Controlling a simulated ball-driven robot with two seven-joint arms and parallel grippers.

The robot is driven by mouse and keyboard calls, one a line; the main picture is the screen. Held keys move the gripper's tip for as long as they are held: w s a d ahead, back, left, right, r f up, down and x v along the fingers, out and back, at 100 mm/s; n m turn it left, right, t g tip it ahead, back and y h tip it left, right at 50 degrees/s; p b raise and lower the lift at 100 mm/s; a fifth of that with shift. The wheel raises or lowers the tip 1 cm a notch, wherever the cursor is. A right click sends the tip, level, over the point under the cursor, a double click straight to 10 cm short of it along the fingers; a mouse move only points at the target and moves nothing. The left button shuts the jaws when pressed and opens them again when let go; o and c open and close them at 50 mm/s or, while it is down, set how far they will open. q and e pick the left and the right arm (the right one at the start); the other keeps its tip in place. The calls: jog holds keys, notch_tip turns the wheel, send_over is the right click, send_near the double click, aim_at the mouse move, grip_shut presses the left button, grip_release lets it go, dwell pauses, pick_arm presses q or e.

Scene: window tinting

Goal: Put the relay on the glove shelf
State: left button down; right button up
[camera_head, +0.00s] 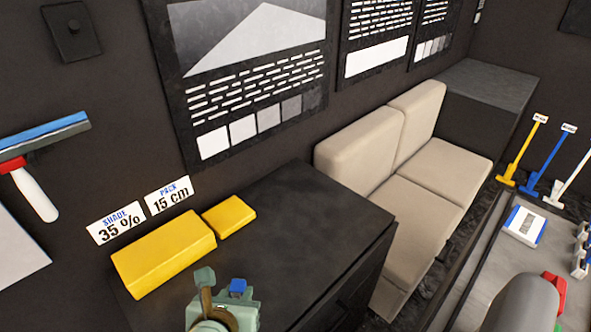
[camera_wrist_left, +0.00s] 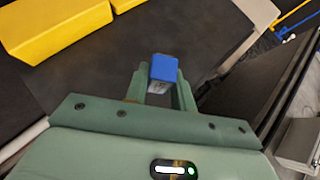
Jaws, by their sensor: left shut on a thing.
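The relay, a small block with a blue top and a pale grey lower part, shows in the left wrist view (camera_wrist_left: 164,68) and in the head view (camera_head: 238,286). My left gripper (camera_head: 226,292), pale green, is shut on it, with one finger on each side in the left wrist view. It holds the relay over the dark top of a low cabinet (camera_head: 300,215), in front of the yellow blocks. The relay's underside is hidden. I cannot tell which surface is the glove shelf.
A large yellow block (camera_head: 164,252) and a smaller one (camera_head: 229,216) lie at the cabinet's back left, by the shade and pack cards (camera_head: 116,223). The cabinet top's right part is clear. A beige seat (camera_head: 420,200) stands right of it. A squeegee (camera_head: 35,190) hangs on the left wall.

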pick_arm(q)
jog(key=w+a+r+n+y+b, duration=0.1)
jog(key=w+a+r+b, duration=0.4)
jog(key=w+a+r, duration=0.2)
jog(key=shift+a+r, duration=0.3)
jog(key=shift+a, duration=0.9)
jog(key=shift+d+f, duration=0.1)
